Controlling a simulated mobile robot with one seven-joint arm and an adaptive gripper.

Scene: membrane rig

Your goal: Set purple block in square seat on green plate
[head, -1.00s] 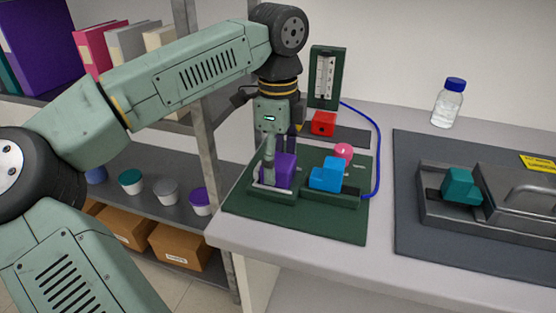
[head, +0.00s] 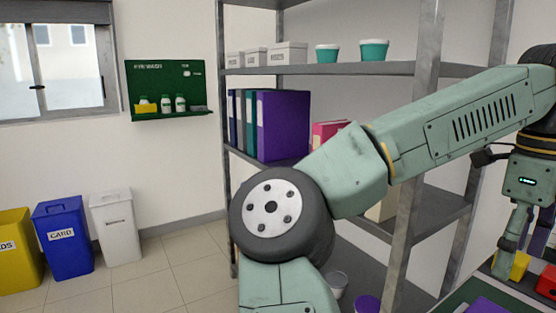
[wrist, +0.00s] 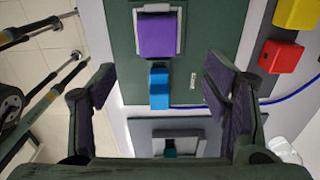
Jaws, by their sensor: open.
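In the wrist view the purple block (wrist: 157,36) sits on the green plate (wrist: 210,25), with a pale grey frame (wrist: 181,30) around its upper part and sides. I cannot tell how deep it sits. A blue block (wrist: 159,86) lies just below it in the picture. My gripper (wrist: 160,78) is open, its two fingers wide apart and clear of the purple block. In the head view my gripper (head: 518,250) is at the right edge, and only a corner of the purple block (head: 488,305) and of the green plate (head: 470,289) shows.
A red block (wrist: 280,57) and a yellow block (wrist: 298,13) stand right of the plate. A blue tube (wrist: 285,93) curves beside it. A grey fixture (wrist: 140,130) holds a teal block (wrist: 170,147). In the head view, shelving (head: 400,68) stands behind my arm.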

